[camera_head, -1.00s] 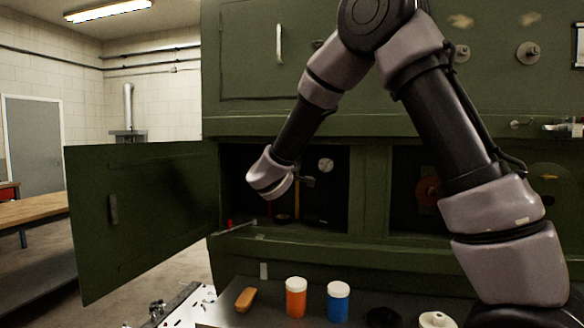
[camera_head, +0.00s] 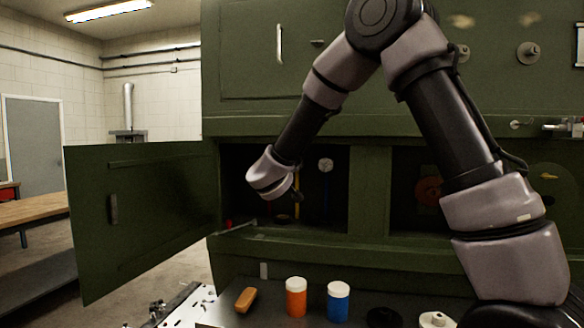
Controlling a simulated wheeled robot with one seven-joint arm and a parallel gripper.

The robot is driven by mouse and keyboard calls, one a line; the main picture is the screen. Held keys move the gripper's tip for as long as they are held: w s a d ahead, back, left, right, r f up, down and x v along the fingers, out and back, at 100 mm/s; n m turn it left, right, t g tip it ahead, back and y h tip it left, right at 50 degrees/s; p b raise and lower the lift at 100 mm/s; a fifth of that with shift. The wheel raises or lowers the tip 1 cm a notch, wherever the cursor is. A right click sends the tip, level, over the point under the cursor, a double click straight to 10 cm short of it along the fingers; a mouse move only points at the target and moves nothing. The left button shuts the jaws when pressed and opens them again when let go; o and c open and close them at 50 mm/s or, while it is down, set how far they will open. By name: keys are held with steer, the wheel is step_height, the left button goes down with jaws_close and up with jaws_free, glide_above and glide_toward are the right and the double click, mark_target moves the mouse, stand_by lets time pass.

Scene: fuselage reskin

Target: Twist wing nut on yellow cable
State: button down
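My arm reaches into the dark open compartment (camera_head: 341,215) of the green fuselage. My gripper (camera_head: 296,193) is a small dark shape at the wrist's right side, too small and dark to tell whether it is open or shut. A thin yellow strip, apparently the yellow cable (camera_head: 298,209), stands upright in the compartment just below my gripper. My gripper overlaps its upper part in this view; I cannot tell whether they touch. The wing nut cannot be made out.
A round pale gauge (camera_head: 326,165) and a blue vertical line sit right of my gripper. The green door (camera_head: 150,225) stands open at left. A dark table (camera_head: 262,310) below holds an orange jar (camera_head: 296,300), a blue jar (camera_head: 338,304) and an orange-brown block (camera_head: 245,300).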

steer(key=shift+f, duration=0.15)
steer(key=c, duration=0.8)
jaws_free()
steer(key=shift+c, duration=0.2)
steer(key=shift+s, duration=0.1)
steer(key=v, duration=1)
steer(key=shift+s, duration=0.3)
steer(key=shift+a, duration=0.1)
